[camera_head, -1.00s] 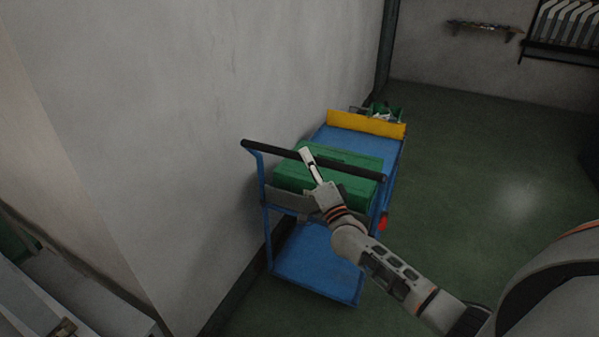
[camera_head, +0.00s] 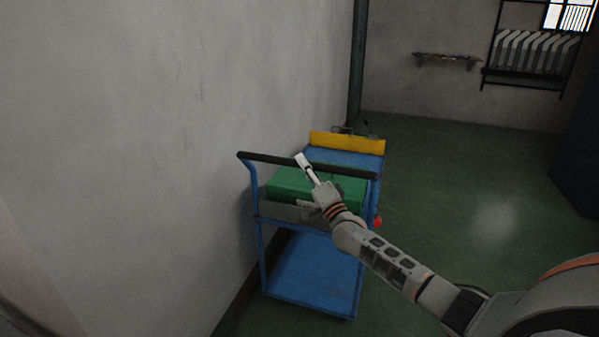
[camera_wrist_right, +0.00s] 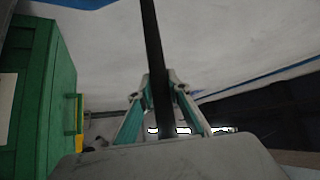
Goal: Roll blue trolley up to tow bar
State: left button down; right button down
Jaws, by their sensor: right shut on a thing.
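The blue trolley (camera_head: 312,272) stands beside the left wall in the head view, its black push handle (camera_head: 345,172) toward me. A green crate (camera_head: 290,184) sits on its upper deck. A yellow board (camera_head: 347,143) stands across its far end. My right gripper (camera_head: 302,160) is shut on the black handle, left of the handle's middle. In the right wrist view the dark handle bar (camera_wrist_right: 150,45) runs between the two fingers (camera_wrist_right: 160,88). The green crate also shows there at left. I cannot pick out a tow bar. My left gripper is not in view.
The pale wall (camera_head: 150,130) runs close along the trolley's left side. Green floor (camera_head: 450,190) is open to the right. A small shelf (camera_head: 447,62) and a rack of grey bent parts (camera_head: 535,55) hang on the back wall. A dark cabinet (camera_head: 580,150) stands at far right.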

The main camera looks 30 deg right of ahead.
jog(key=shift+d+r, duration=0.25)
jog(key=shift+d, duration=0.1)
jog(key=shift+d+r, duration=0.1)
jog(key=shift+r, duration=0.05)
jog(key=c, duration=1.9)
grip_release()
jog(key=shift+w, duration=0.2)
jog(key=shift+w+f, duration=0.1)
jog(key=shift+f, duration=0.25)
jog(key=shift+s+f, duration=0.35)
jog(key=shift+s, duration=0.2)
jog(key=v, duration=1)
jog(key=shift+s, duration=0.45)
